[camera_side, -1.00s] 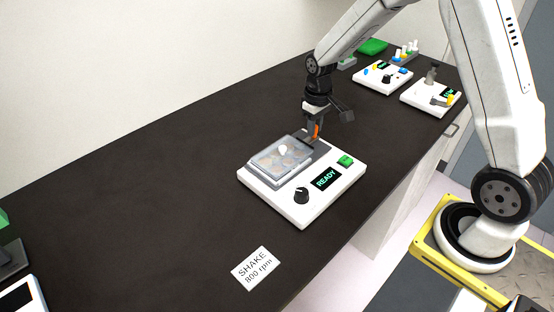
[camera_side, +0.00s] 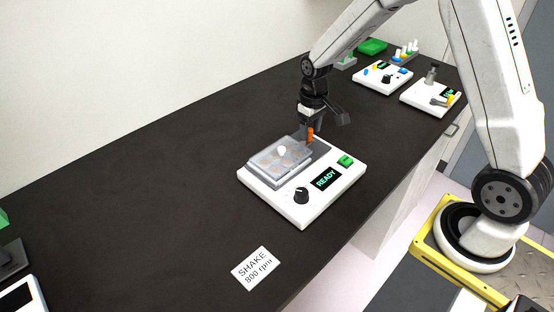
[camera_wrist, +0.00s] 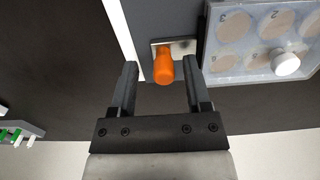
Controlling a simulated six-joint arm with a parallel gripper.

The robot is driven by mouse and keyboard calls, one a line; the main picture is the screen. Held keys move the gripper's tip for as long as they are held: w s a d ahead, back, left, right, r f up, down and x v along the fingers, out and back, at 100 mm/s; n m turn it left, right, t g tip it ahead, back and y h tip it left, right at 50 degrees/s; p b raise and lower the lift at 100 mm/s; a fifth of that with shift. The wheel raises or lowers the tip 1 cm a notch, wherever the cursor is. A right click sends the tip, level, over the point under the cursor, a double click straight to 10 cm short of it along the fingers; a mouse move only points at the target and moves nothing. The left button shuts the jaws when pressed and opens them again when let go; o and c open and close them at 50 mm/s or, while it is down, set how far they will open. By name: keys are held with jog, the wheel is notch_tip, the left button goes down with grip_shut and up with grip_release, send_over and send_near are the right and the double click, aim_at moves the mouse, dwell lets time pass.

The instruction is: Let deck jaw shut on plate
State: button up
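The clear multi-well plate (camera_side: 279,158) lies on the shaker deck, with a small white knob on its lid; its numbered wells show in the wrist view (camera_wrist: 235,50). The deck jaw is a metal piece (camera_wrist: 185,45) with an upright orange handle (camera_wrist: 163,66). The jaw stands very close to the plate's edge; I cannot tell if they touch. My gripper (camera_wrist: 160,66) is open, with a finger on each side of the orange handle and a gap at both. In the side view the handle (camera_side: 310,135) shows beside my gripper (camera_side: 305,137).
The white shaker (camera_side: 273,200) has a READY display (camera_side: 325,178), a black dial (camera_side: 301,195) and a green button (camera_side: 345,160). A SHAKE 800 rpm card (camera_side: 256,268) lies in front. Other devices (camera_side: 383,77) stand at the back right.

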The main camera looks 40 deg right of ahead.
aim_at(311, 128)
jog(key=shift+r, duration=2.95)
